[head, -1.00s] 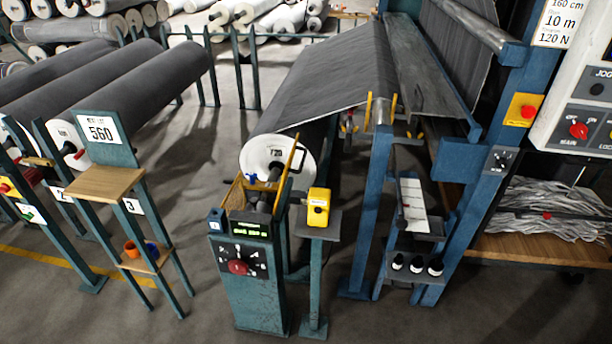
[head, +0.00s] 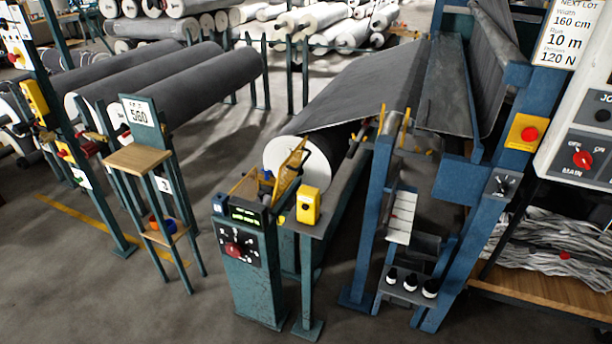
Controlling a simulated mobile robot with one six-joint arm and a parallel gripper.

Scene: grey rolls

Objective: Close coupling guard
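The coupling guard (head: 289,172) looks like a yellow-edged panel. It stands tilted up above the drive post (head: 248,262), in front of the white end of the big grey roll (head: 318,160). A yellow edge also shows lower down, behind the small green display (head: 244,214). The coupling itself is mostly hidden behind the display and the post. A yellow box (head: 308,205) stands on its own post just right of the guard. My gripper is not in view.
A dial panel with a red knob (head: 233,250) faces me on the drive post. A stand with a wooden top (head: 138,158) is at the left. A blue frame (head: 372,215) stands to the right. The floor between stand and drive post is clear.

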